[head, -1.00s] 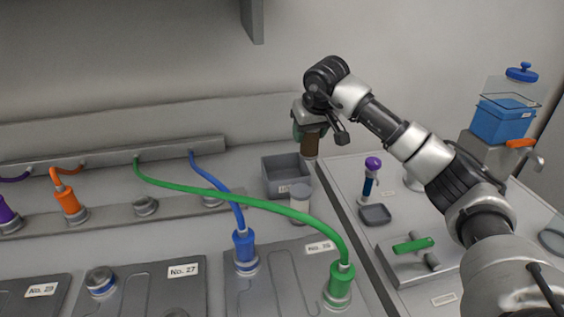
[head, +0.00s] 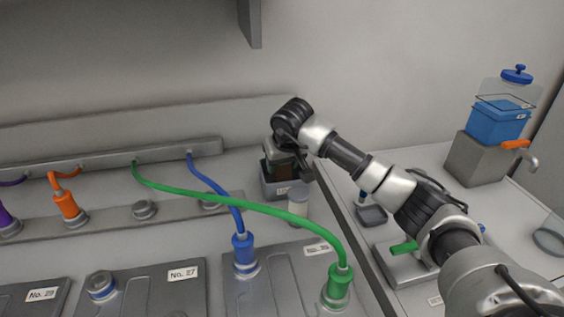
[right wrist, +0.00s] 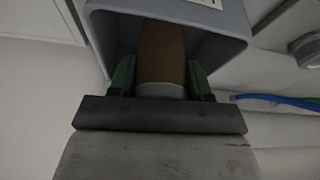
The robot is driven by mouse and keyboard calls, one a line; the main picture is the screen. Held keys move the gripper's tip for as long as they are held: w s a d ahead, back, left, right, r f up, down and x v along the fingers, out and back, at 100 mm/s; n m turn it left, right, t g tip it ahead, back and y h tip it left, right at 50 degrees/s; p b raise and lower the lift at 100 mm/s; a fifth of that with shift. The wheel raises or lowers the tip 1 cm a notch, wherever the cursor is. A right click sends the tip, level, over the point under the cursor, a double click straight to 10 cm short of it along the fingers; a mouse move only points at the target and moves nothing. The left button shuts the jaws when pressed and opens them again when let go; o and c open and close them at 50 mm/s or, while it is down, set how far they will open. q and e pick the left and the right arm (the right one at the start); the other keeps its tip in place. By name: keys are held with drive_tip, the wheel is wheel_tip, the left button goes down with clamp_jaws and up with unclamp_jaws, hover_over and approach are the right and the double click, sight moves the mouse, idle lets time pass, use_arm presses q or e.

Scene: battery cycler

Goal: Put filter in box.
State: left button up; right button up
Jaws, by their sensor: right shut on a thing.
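The filter (right wrist: 162,55) is a brown cylinder with a pale end. My right gripper (right wrist: 161,78) is shut on it, with green fingers on either side. In the right wrist view the filter's brown part is inside the mouth of the grey box (right wrist: 228,22). In the head view my right gripper (head: 281,165) is at the grey box (head: 272,188), over its opening, and mostly hides the filter. I cannot tell whether the filter touches the box floor. My left gripper is not in view.
A green cable (head: 250,204) and a blue cable (head: 214,183) arch nearby to the left. A blue container (head: 499,122) stands on a grey block at the right.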

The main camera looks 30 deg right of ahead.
drive_tip(key=shift+f, duration=0.15)
drive_tip(key=o, duration=0.9)
drive_tip(key=shift+s+r, duration=0.1)
drive_tip(key=shift+r, duration=0.5)
drive_tip(key=v, duration=1.1)
drive_tip(key=shift+r, duration=0.1)
